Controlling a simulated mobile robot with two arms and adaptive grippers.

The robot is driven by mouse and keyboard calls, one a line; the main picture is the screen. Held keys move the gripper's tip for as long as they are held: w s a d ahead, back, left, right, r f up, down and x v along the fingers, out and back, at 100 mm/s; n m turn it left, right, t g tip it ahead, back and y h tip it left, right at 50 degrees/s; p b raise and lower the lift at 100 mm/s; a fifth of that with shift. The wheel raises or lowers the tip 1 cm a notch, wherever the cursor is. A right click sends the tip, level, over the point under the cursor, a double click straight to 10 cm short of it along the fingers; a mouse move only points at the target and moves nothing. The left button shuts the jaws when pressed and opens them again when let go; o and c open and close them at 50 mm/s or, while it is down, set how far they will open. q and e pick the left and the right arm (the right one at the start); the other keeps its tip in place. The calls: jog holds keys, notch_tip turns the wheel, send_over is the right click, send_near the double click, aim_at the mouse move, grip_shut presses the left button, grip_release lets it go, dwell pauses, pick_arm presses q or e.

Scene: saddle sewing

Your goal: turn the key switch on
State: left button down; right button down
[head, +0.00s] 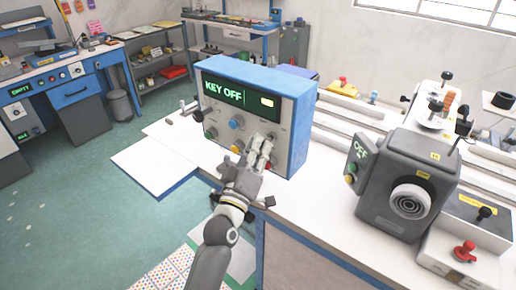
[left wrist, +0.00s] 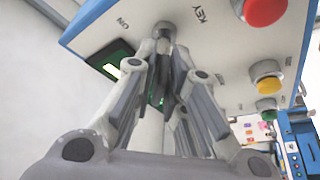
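The control box (head: 235,112) is blue and grey, with a green display (head: 223,92) reading KEY OFF. My left gripper (head: 264,147) is at the lower right of the box's front face and hides the key there in the head view. In the left wrist view, the key switch (left wrist: 164,29) shows as a grey round piece between the labels KEY and ON. My left gripper's fingers (left wrist: 164,65) are drawn close together at it and appear shut on it. The exact contact is partly hidden by the fingers. My right gripper is not in view.
A red button (left wrist: 264,10) and a yellow button (left wrist: 266,73) sit near the fingers. A grey machine (head: 405,185) with an OFF display stands to the right on the white worktop (head: 320,205). Green floor is open at the left.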

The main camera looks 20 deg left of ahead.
pick_arm(q)
jog(key=shift+f+m+b, duration=0.1)
jog(key=shift+m+b, duration=0.25)
jog(key=shift+m, duration=0.25)
jog(key=m+h+b, duration=0.1)
jog(key=m, duration=0.1)
jog(key=shift+m+h, duration=0.3)
jog(key=m+h+b, duration=0.1)
jog(key=m+h, duration=0.1)
jog(key=m, duration=0.2)
jog(key=shift+b, duration=0.35)
jog(key=m+h, duration=0.1)
jog(key=m, duration=0.1)
jog(key=m+h+b, duration=0.1)
jog(key=m+h, duration=0.1)
jog(key=m, duration=0.1)
jog(key=shift+a, duration=0.1)
jog(key=m+g+h, duration=0.1)
jog(key=m, duration=0.2)
jog(key=m+g+h, duration=0.1)
jog(key=m, duration=0.2)
jog(key=shift+m+h, duration=0.3)
jog(key=shift+m, duration=0.1)
jog(key=m+g+h, duration=0.1)
jog(key=m, duration=0.1)
jog(key=m+g, duration=0.1)
jog(key=m, duration=0.2)
jog(key=shift+m+h, duration=0.3)
jog(key=shift+h, duration=0.1)
jog(key=shift+m, duration=0.3)
